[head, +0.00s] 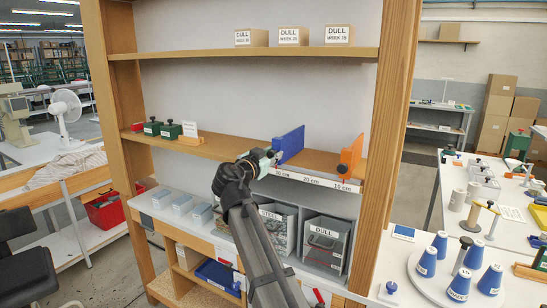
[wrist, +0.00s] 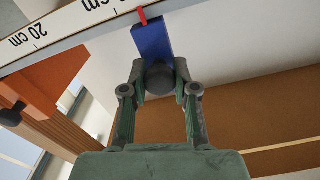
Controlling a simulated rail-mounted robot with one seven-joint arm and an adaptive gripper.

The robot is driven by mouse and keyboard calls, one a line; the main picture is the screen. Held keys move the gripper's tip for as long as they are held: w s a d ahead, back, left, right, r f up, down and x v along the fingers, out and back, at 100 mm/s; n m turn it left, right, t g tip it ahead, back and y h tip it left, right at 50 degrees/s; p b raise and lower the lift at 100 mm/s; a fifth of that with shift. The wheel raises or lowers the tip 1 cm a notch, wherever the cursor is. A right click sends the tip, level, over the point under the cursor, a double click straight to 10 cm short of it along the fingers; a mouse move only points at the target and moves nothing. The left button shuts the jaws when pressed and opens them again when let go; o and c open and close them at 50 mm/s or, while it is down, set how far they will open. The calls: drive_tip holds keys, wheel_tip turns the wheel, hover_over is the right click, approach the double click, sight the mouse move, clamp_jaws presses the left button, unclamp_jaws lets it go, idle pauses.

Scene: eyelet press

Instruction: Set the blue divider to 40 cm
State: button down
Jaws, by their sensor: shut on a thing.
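The blue divider (head: 291,143) stands upright on the middle shelf, left of the orange divider (head: 350,154). The scale strip (head: 327,184) on the shelf edge reads 10, 20 and 30 cm from right to left. In the wrist view the blue divider (wrist: 153,42) has a red pointer (wrist: 142,16) close to the label beyond 20 cm; its exact reading is unclear. My gripper (head: 268,158) is in front of the blue divider. In the wrist view my gripper (wrist: 160,82) is shut on the divider's dark knob (wrist: 160,77).
The orange divider with its dark knob (wrist: 12,115) is on the 10 cm side. Green-and-black items (head: 170,130) and a white card stand farther left on the shelf, with bare shelf between. Grey bins (head: 326,244) are below, boxes (head: 293,36) above.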

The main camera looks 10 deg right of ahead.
drive_tip(key=w+a+b, duration=0.5)
drive_tip(key=a+b, duration=0.1)
drive_tip(key=c, duration=0.9)
unclamp_jaws()
drive_tip(key=shift+o, duration=0.2)
drive_tip(key=shift+a, duration=0.1)
drive_tip(key=v, duration=1.2)
drive_tip(key=shift+n, duration=0.3)
